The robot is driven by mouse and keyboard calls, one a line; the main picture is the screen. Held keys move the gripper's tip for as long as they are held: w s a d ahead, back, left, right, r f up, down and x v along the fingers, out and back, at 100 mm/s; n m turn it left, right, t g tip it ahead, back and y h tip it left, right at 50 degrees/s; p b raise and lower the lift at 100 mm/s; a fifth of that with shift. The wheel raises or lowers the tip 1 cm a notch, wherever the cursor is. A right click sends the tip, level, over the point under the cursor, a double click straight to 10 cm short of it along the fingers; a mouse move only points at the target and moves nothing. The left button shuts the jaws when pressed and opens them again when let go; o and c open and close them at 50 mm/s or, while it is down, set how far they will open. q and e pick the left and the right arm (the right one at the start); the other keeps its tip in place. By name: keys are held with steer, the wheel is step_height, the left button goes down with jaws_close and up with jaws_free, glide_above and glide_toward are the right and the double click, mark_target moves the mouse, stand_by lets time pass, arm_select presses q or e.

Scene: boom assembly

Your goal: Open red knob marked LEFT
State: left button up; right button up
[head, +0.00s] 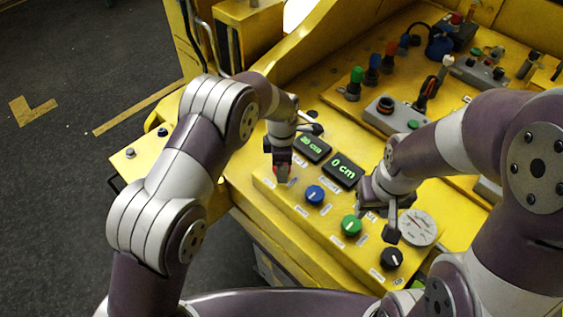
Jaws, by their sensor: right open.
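The red knob (281,170) is at the left end of the yellow panel's row of knobs, mostly hidden by my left gripper. The label beside it is too small to read. My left gripper (279,176) points down right at the red knob. I see its fingers nearly edge-on, so I cannot tell whether they grip the knob. My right gripper (377,223) is open and empty, over the panel between the green knob and the round gauge.
A blue knob (315,195), a green knob (352,224) and a black knob (392,258) continue the row. Two displays (343,170) read 20 cm and 0 cm. A round gauge (417,228) is at right. Levers and control boxes (395,115) stand behind.

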arm_select(q)
steer(key=shift+r, duration=0.1)
step_height(320, 180, up, 8)
steer(key=shift+f+b, duration=0.1)
steer(key=shift+b, duration=1.1)
step_height(320, 180, up, 5)
steer(key=p, duration=0.4)
steer(key=shift+f, duration=0.15)
